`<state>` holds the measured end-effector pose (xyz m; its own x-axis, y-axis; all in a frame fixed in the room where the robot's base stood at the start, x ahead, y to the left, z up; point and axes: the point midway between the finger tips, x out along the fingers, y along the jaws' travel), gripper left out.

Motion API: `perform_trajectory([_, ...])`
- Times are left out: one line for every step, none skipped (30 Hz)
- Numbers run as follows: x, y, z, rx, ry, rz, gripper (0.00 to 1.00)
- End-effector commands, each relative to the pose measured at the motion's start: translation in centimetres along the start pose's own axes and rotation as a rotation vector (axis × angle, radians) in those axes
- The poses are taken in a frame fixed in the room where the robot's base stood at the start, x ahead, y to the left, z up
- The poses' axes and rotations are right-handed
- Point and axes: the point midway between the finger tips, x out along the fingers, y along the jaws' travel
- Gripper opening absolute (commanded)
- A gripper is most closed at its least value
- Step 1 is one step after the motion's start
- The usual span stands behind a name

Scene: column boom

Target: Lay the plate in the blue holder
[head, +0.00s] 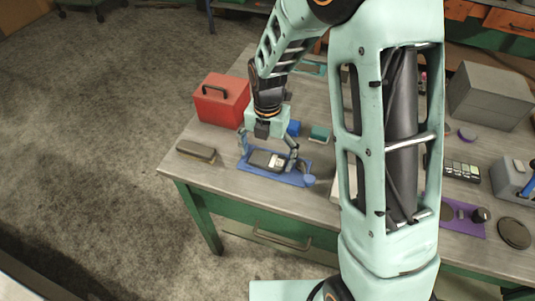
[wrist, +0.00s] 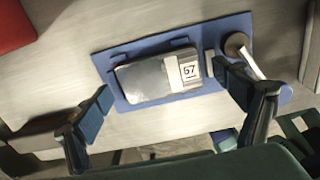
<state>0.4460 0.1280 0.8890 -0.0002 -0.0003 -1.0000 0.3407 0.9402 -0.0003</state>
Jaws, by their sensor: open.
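The plate (wrist: 148,79) is a grey metal slab with a white label reading 57 at its right end. It lies flat on the blue holder (wrist: 125,55), beside a low blue rail along its far edge; I cannot tell whether it is fully seated. In the head view the plate (head: 259,158) and the holder (head: 288,178) are near the table's front edge. My gripper (head: 268,156) is open above them. In the wrist view the fingers of my gripper (wrist: 162,84) stand apart near the plate's two ends, with no visible grip on it.
A round knob with a pale lever (wrist: 236,44) is at the holder's right end. A red box (head: 221,100) stands behind left, and a grey-brown block (head: 196,151) lies left of the holder.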

Motion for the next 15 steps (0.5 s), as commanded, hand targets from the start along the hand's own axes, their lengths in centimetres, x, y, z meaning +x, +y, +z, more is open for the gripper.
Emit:
perform_trajectory([-0.5,0.1,0.1,0.0,-0.002,0.002,0.89])
perform_trajectory([-0.9,0.1,0.1,0.0,-0.003,0.003,0.89])
perform_trajectory([-1.4,0.1,0.1,0.001,-0.003,0.003,0.89])
perform_trajectory([-2.0,0.1,0.1,0.001,-0.004,0.003,0.89])
perform_trajectory([-2.6,0.1,0.1,0.001,-0.005,0.004,0.89])
perform_trajectory([-3.4,0.1,0.1,0.001,-0.005,0.004,0.89])
perform_trajectory([-4.1,0.1,0.2,0.001,-0.005,0.004,0.89])
perform_trajectory([-4.8,0.0,0.2,0.002,-0.006,0.004,0.89])
perform_trajectory([-5.8,0.1,0.2,0.001,-0.006,0.004,0.89])
perform_trajectory([-6.4,0.1,0.2,0.001,-0.006,0.004,0.89])
perform_trajectory([-7.1,0.1,0.2,0.001,-0.006,0.004,0.89])
perform_trajectory([-7.9,0.0,0.1,0.002,-0.005,0.002,0.89])
perform_trajectory([-8.5,0.0,0.2,0.001,-0.005,0.003,0.89])
perform_trajectory([-9.1,0.1,0.1,0.001,-0.005,0.003,0.89])
perform_trajectory([-9.7,0.1,0.1,0.0,-0.004,0.003,0.89])
